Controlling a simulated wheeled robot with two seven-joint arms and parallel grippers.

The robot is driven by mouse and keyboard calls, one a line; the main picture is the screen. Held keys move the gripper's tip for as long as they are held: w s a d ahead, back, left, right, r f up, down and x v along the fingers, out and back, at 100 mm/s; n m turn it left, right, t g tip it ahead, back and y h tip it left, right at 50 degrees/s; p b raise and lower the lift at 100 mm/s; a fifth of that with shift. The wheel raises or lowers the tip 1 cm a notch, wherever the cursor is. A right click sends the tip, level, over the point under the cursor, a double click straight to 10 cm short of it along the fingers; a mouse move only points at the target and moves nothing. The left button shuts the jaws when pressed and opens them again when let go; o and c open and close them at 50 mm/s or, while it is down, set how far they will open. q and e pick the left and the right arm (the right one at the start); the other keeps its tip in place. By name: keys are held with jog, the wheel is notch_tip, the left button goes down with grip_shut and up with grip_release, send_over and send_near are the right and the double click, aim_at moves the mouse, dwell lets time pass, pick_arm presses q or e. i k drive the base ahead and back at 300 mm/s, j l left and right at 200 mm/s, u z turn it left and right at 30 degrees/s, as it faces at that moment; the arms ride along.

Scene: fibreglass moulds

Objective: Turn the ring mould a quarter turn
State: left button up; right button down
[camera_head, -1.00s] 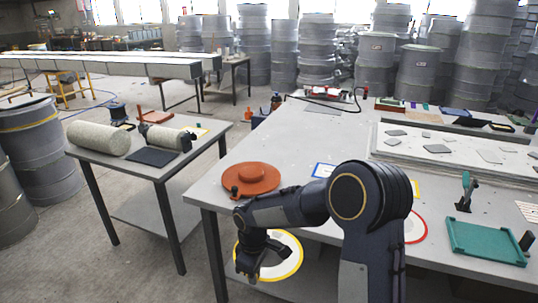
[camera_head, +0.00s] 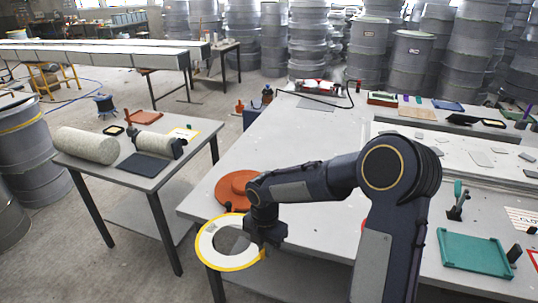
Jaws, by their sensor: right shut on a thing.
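The ring mould, a flat white ring with a yellow outer rim (camera_head: 209,247), is in front of the near left corner of the big table. Through its hole I see grey. My right gripper (camera_head: 266,246) is shut on the right side of the ring; its fingertips are small and dark, so the exact grip is hard to see. The ring appears held clear of the table, partly past its edge. My left gripper is not in view.
An orange round mould (camera_head: 232,188) lies on the big table (camera_head: 290,150) just behind the ring, partly hidden by my arm. A teal tray (camera_head: 475,252) lies at right. A side table (camera_head: 142,182) with rolls stands left, across a floor gap.

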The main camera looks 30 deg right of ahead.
aim_at(230, 191)
jog(key=i+l, duration=0.95)
jog(key=i, duration=0.1)
